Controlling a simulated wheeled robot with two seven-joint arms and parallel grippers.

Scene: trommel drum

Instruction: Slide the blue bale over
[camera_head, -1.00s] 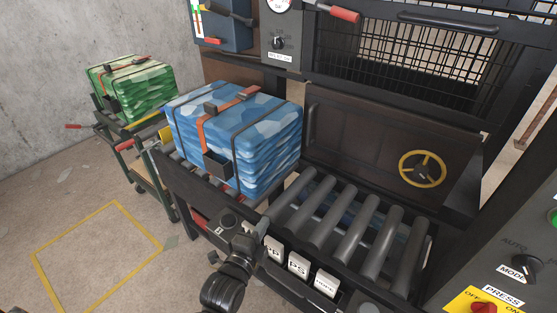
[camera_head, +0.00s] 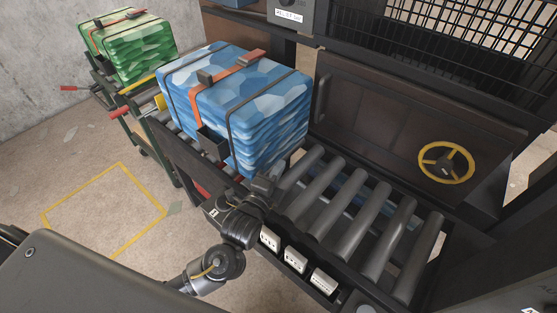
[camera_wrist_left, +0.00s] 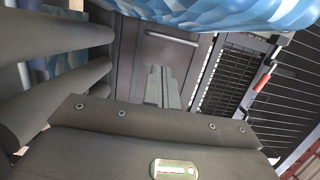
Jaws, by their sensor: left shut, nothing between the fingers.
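The blue bale (camera_head: 240,105), camouflage-patterned with dark straps and one orange strap, sits upright at the left end of the roller bed (camera_head: 345,205). My left gripper (camera_head: 266,183) is shut and empty, low by the bale's near right corner. I cannot tell whether it touches the bale. In the left wrist view the shut fingers (camera_wrist_left: 162,86) point toward a dark panel, with the bale (camera_wrist_left: 220,12) along the top edge and rollers (camera_wrist_left: 55,40) at the left. My right gripper is in neither view.
Bare rollers lie right of the bale, beside a dark panel with a yellow handwheel (camera_head: 446,162). A green bale (camera_head: 128,48) rests on a cart at the back left. White label plates (camera_head: 295,260) line the front rail. A yellow square (camera_head: 105,212) marks open floor.

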